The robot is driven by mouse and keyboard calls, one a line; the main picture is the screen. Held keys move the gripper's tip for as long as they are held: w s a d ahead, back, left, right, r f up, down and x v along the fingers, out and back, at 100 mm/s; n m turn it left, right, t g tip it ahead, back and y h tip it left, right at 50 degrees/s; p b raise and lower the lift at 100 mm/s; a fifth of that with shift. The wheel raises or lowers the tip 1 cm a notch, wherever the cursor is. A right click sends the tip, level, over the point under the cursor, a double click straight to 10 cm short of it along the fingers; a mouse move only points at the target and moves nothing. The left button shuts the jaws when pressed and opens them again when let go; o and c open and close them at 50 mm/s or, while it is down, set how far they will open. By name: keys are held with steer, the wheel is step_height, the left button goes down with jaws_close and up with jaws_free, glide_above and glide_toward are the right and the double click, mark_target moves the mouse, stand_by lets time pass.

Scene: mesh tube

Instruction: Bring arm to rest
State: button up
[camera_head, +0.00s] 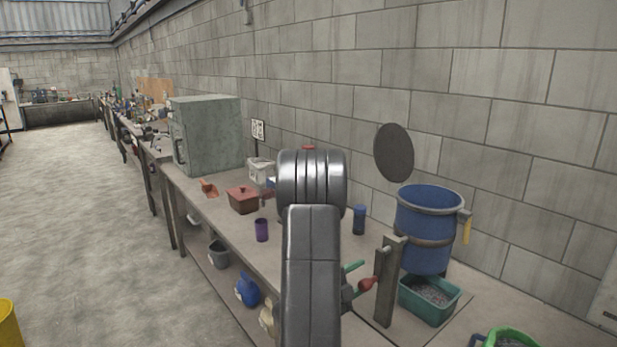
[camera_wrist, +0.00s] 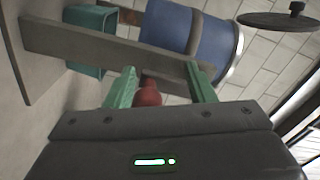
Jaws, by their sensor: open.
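My gripper (camera_wrist: 162,69) has two green fingers spread apart in the wrist view. A red knob (camera_wrist: 149,93) shows between them, nearer the left finger; I cannot tell whether either finger touches it. In the head view, one green finger (camera_head: 353,267) shows just right of my grey arm (camera_head: 311,265), and the other is not clear. The red knob (camera_head: 368,284) is there too, beside a wooden post (camera_head: 386,285). My arm stretches out over the bench and hides part of it.
Behind the post are a blue barrel (camera_head: 428,220), a dark disc (camera_head: 394,152) above it and a teal bin (camera_head: 430,312) of grey bits. The bench (camera_head: 225,218) carries a purple cup (camera_head: 261,230), a dark blue cup (camera_head: 359,219), a red-brown box (camera_head: 242,201) and a grey cabinet (camera_head: 208,135). Open floor lies left.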

steer(key=w+r+m+b, duration=0.1)
steer(key=m, duration=0.1)
steer(key=a+r+m+b, duration=0.1)
steer(key=m+b, duration=0.1)
steer(key=w+a+r+m+b, duration=0.1)
steer(key=m+b, duration=0.1)
steer(key=m, duration=0.1)
steer(key=shift+w, duration=0.3)
steer(key=shift+a, duration=0.1)
